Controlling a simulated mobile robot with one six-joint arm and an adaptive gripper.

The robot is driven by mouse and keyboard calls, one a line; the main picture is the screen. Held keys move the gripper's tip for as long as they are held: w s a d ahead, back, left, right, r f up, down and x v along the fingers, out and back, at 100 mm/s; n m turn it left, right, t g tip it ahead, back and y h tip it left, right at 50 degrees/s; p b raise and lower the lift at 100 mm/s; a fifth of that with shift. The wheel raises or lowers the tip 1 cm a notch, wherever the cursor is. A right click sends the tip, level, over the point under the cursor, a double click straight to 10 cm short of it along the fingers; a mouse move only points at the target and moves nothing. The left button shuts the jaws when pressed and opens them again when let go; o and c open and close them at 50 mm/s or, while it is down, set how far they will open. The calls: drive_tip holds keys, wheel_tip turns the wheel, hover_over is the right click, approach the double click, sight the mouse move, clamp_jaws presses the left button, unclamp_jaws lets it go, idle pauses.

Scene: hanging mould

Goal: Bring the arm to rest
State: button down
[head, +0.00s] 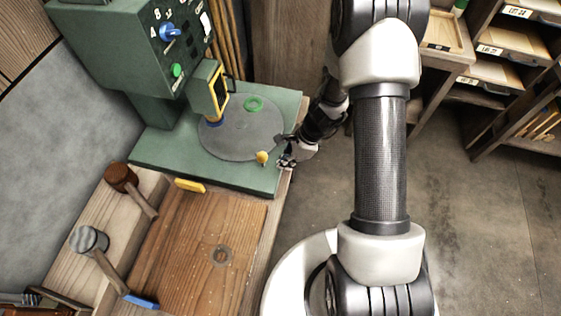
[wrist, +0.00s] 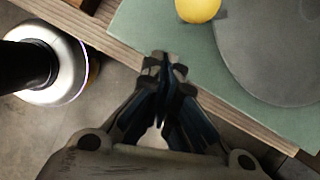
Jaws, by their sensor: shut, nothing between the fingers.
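My gripper (wrist: 164,66) is shut and empty in the wrist view, its fingertips together over the front edge of the green machine base. In the head view my gripper (head: 284,160) is small and sits at the right edge of that green base (head: 235,178). A yellow knob (head: 262,157) stands just left of the fingertips; it also shows at the top of the wrist view (wrist: 198,8). My gripper looks apart from it. My arm reaches from the bottom of the head view up and across to the machine.
Two mallets (head: 122,178) (head: 90,240) lie on the left of the wooden bench (head: 195,240). Shelves (head: 510,45) stand at the right; the floor (head: 490,220) there is clear.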

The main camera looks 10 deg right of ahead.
drive_tip(key=p+v, duration=0.4)
drive_tip(key=v, duration=0.6)
drive_tip(key=shift+s, duration=0.2)
drive_tip(key=s+a+r+n+t+h, duration=0.1)
drive_tip(key=s+a+r+n, duration=0.3)
drive_tip(key=r, duration=0.6)
drive_tip(key=s+r+n, duration=0.1)
drive_tip(key=r+n, duration=0.5)
drive_tip(key=r, duration=0.4)
drive_tip(key=s+d+r+n+t+h, duration=0.1)
drive_tip(key=s+r+n+t+h, duration=0.1)
drive_tip(key=s+r+n, duration=0.8)
drive_tip(key=s+h, duration=0.1)
drive_tip(key=s, duration=0.2)
drive_tip(key=shift+s+r+t, duration=0.25)
drive_tip(key=shift+s+t, duration=0.15)
